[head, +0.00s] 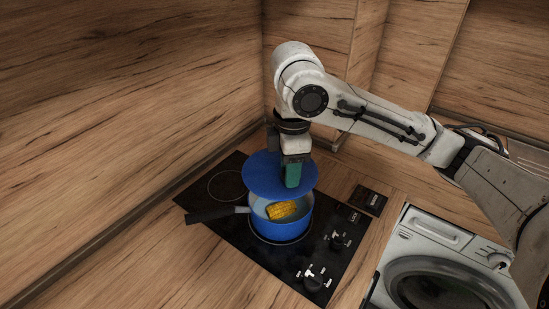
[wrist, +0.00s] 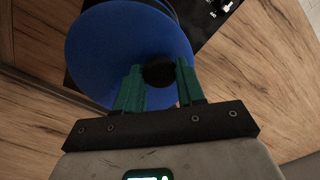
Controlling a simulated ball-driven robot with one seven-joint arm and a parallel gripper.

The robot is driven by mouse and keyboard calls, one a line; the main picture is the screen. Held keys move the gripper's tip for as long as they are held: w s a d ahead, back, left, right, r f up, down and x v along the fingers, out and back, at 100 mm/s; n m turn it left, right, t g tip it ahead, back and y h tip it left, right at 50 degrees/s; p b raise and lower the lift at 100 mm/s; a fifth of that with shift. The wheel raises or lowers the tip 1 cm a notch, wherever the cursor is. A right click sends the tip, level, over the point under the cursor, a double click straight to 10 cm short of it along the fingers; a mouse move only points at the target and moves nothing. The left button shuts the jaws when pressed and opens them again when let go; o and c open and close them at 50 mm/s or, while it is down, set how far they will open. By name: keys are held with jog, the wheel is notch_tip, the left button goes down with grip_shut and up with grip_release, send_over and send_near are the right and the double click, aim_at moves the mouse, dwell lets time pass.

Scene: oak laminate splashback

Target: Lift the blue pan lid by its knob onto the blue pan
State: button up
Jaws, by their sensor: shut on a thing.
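The blue pan lid (head: 262,180) is held in the air above the blue pan, a little toward its back left. In the wrist view the lid (wrist: 110,45) shows as a blue disc. My gripper (head: 292,175) is shut on the lid's dark knob (wrist: 158,72), with one green finger on each side of it. The gripper also shows in the wrist view (wrist: 158,80). The blue pan (head: 280,228) sits on the hob with its dark handle pointing left. A yellow piece of food, like corn, (head: 282,210) shows inside the pan; the lid hides the pan's back part.
The black hob (head: 240,240) has an empty ring at its back left and knobs (head: 315,278) at its front right. Small dark panels (head: 369,199) lie right of the hob. A white washing machine (head: 440,265) stands at lower right. Wooden walls rise behind and left.

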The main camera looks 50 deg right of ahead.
aim_at(289, 191)
jog(key=shift+f+b, duration=3.2)
jog(key=shift+f, duration=0.55)
jog(key=shift+s+d, duration=0.1)
jog(key=shift+s, duration=0.05)
jog(key=shift+f, duration=0.6)
jog(key=o, duration=1.3)
jog(key=shift+c, duration=0.2)
jog(key=shift+r, duration=0.1)
notch_tip(289, 191, up, 8)
jog(key=p, duration=0.8)
